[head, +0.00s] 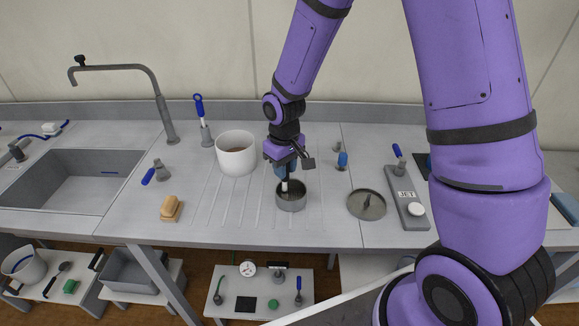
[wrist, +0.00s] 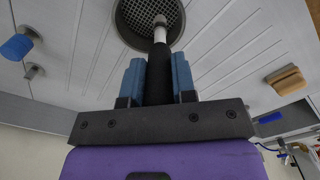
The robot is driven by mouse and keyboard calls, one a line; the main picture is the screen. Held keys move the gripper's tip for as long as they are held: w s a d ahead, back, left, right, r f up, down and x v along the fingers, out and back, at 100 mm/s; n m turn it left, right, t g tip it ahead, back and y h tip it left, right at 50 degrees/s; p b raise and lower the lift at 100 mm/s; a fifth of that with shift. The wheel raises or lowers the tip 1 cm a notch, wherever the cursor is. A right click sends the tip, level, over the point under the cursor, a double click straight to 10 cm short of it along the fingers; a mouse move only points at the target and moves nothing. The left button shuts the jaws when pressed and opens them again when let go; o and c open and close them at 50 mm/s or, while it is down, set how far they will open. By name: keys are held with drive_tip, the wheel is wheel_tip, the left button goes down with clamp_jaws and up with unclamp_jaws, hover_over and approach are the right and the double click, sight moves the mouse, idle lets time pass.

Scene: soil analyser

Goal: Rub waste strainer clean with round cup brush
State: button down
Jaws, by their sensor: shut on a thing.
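The waste strainer (head: 291,203) is a round grey metal cup on the ribbed drainboard. Its dark mesh (wrist: 128,18) shows at the top of the wrist view. My gripper (head: 285,172) is above the strainer, its blue fingers shut on the dark handle of a brush, which I take to be the round cup brush (wrist: 160,34). The brush has a white neck and a small greyish tip. It points down into the strainer's opening; I cannot tell whether the tip touches the mesh. The fingers hide part of the handle.
A white pot (head: 236,160) stands left of the strainer and a round grey lid (head: 366,205) lies to its right. A JET panel (head: 407,196) is farther right. A tan brush (head: 171,209) lies near the sink (head: 70,183). Drainboard between the tan brush and strainer is clear.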

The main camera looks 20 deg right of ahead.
drive_tip(key=shift+w+a, duration=0.15)
drive_tip(key=shift+a, duration=0.3)
drive_tip(key=shift+a, duration=0.1)
drive_tip(key=shift+s+d+f, duration=0.1)
drive_tip(key=shift+s+d, duration=0.2)
drive_tip(key=shift+d, duration=0.35)
drive_tip(key=shift+s+d, duration=0.25)
drive_tip(key=shift+d, duration=0.4)
drive_tip(key=d, duration=0.1)
drive_tip(key=s+d, duration=0.1)
drive_tip(key=shift+d, duration=0.3)
wheel_tip(320, 180, up, 8)
idle(0.8)
